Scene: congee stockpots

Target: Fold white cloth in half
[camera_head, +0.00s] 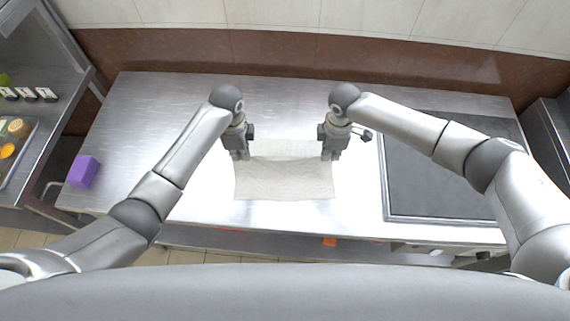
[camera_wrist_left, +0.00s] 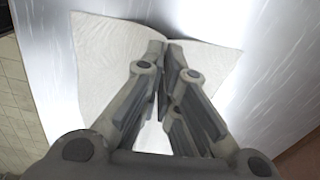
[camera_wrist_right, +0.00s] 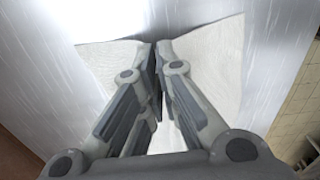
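The white cloth (camera_head: 285,181) lies on the metal table, with its front part spread toward me and a narrower strip behind a crease that runs between my grippers. My left gripper (camera_head: 241,158) is at the cloth's left side and my right gripper (camera_head: 330,158) at its right side, both pointing down. In the left wrist view the fingertips (camera_wrist_left: 170,43) are close together, with the cloth (camera_wrist_left: 105,55) bunched at them. In the right wrist view the fingertips (camera_wrist_right: 159,44) are also close together, with the cloth (camera_wrist_right: 212,60) drawn to them. The pinched cloth itself is hidden between the fingers.
A dark framed panel (camera_head: 430,185) is set into the table to the right of the cloth. A purple block (camera_head: 83,171) stands at the table's left edge. A shelf with food (camera_head: 14,138) is at the far left. The metal table (camera_head: 165,100) is clear behind and left of the cloth.

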